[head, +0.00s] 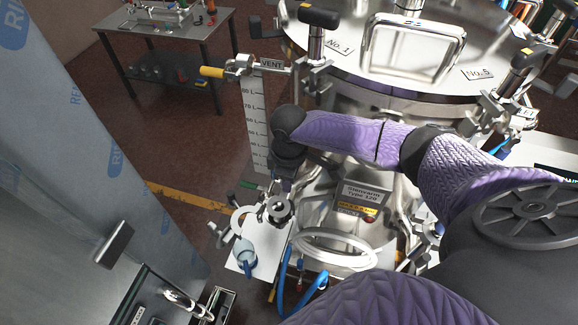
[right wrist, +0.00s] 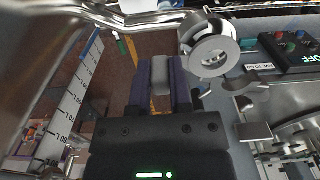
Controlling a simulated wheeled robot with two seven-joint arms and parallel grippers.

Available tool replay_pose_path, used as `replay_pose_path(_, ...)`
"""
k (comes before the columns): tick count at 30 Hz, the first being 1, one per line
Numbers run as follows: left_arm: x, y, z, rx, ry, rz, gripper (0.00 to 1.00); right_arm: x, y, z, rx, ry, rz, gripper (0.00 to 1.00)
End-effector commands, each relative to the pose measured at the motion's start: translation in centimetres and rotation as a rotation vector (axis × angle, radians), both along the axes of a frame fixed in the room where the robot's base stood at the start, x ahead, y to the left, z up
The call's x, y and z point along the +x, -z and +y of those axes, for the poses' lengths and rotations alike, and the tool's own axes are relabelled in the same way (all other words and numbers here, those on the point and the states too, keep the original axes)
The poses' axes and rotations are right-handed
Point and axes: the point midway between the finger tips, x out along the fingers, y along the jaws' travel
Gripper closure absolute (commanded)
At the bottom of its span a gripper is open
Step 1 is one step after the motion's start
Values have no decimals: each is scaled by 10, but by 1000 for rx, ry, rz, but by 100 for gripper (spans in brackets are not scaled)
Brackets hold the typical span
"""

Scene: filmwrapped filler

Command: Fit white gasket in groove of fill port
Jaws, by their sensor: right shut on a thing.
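My right gripper (head: 284,172) hangs in front of the steel vessel, fingers pointing down. In the right wrist view its two dark fingers (right wrist: 160,92) are shut on a small grey piece (right wrist: 162,75); I cannot tell what it is. A round metal fitting (head: 279,209), perhaps the fill port, lies just below the gripper. A similar round fitting (right wrist: 214,56) with a pale ring on its face stands right of the fingers in the wrist view, apart from them. A white ring (head: 238,215), perhaps the gasket, shows left of the fitting. My left gripper is out of view.
A blue-based clear cup (head: 245,256) stands on a white sheet (head: 272,244) below. A thick white loop (head: 335,258) and blue hoses (head: 298,296) crowd the vessel's foot. A film-wrapped panel (head: 90,130) flanks the left side.

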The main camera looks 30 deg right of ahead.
Motion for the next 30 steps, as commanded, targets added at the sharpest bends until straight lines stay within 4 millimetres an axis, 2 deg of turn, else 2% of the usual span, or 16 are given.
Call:
replay_pose_path(7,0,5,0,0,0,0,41,0,12,0,1,0,1,100)
replay_pose_path(30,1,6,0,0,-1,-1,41,-1,22,0,0,-1,4,100)
